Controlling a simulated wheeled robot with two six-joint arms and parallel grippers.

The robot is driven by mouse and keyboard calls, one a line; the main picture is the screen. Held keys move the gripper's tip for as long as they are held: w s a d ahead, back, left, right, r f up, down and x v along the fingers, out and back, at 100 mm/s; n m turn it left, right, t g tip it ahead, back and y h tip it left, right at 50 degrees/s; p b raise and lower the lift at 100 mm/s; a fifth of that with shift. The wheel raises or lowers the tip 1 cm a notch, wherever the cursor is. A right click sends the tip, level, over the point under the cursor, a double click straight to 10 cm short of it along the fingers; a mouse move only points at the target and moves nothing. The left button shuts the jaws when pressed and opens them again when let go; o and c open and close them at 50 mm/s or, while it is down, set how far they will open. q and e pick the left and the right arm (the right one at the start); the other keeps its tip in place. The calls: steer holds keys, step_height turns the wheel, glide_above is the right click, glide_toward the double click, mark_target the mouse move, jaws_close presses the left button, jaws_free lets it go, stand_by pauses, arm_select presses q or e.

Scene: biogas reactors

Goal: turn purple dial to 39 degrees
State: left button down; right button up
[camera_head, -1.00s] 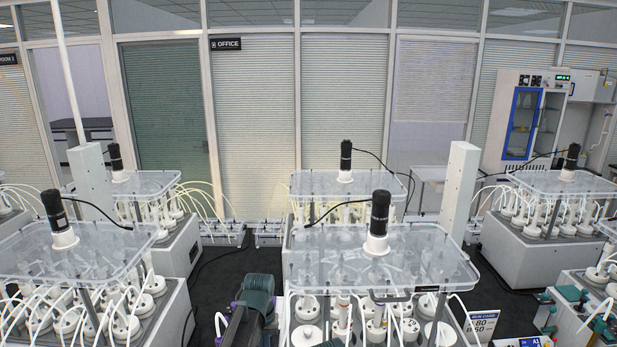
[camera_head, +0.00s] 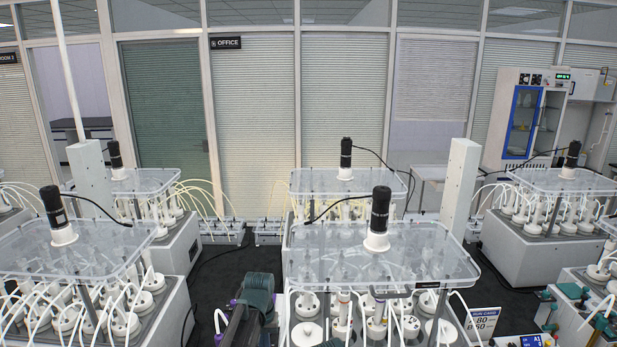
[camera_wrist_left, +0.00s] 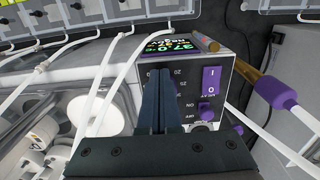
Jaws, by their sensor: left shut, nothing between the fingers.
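A control box (camera_wrist_left: 225,100) with a lit display (camera_wrist_left: 168,44) fills the middle of the left wrist view; the display seems to read about 37.0, partly cut off by glare and angle. My left gripper (camera_wrist_left: 161,74) is shut and empty, in front of the box face. I cannot tell whether it touches. My right gripper is out of view.
White tubes (camera_wrist_left: 113,75) run close to the left of my fingers. A purple-collared fitting (camera_wrist_left: 277,92) sits right of the box. In the head view, a reactor with a clear lid (camera_head: 330,260) stands just right of my left arm, with dark floor (camera_head: 220,285) to its left.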

arm_select(q)
steer(key=shift+w+a, duration=0.1)
steer(key=shift+a, duration=0.25)
stand_by(0.4)
steer(key=shift+s, duration=0.4)
step_height(320, 180, up, 6)
steer(key=p, duration=0.6)
steer(key=shift+s+f, duration=0.1)
